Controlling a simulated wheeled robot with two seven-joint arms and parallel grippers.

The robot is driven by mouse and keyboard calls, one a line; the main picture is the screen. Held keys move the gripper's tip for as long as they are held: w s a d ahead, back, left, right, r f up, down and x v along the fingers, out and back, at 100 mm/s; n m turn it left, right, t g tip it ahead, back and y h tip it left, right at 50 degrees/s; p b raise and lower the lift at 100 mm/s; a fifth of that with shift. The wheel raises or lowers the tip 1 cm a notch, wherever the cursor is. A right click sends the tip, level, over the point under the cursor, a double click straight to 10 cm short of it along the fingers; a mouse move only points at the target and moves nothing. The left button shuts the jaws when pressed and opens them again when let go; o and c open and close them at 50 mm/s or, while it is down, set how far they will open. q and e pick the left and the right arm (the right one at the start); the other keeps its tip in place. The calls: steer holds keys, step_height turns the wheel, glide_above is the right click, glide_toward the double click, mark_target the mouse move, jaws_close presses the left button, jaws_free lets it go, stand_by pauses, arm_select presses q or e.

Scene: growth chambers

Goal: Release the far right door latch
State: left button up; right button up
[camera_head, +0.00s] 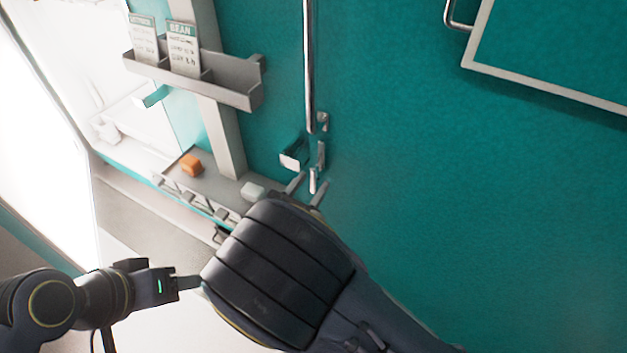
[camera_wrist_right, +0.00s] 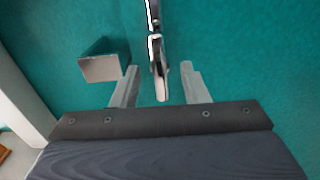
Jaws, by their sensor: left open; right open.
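The door latch (camera_head: 321,155) is a small metal lever on the teal door, below a long vertical bar. In the right wrist view the latch (camera_wrist_right: 158,65) hangs down with its lower end between the two fingers of my right gripper (camera_wrist_right: 159,82). The fingers are open, one on each side, with visible gaps. In the head view my right gripper (camera_head: 309,188) points up at the latch, its wrist covering the area below. My left gripper (camera_head: 187,283) is at lower left, away from the latch; its fingertips are hard to make out.
A teal block with a pale face (camera_head: 294,155) juts out just left of the latch.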

steer(key=v, duration=0.6)
stand_by(0.3)
steer(key=s+d+r+m+g+y+p, duration=0.1)
steer(key=s+d+r+m+g+p, duration=0.15)
steer(key=d+m+g, duration=0.6)
steer(key=s+d+r+m+g+y+p, duration=0.1)
steer(key=s+d+m+g+p, duration=0.35)
steer(key=d, duration=0.65)
steer(key=s+d+r+m+t+y+p, duration=0.3)
steer(key=s+r+m+y, duration=0.7)
steer(key=m, duration=0.8)
step_height(320, 180, up, 2)
steer(key=shift+s+d+m+y+p, duration=0.3)
steer(key=shift+s+y+p, duration=0.1)
steer(key=shift+s+p, duration=0.1)
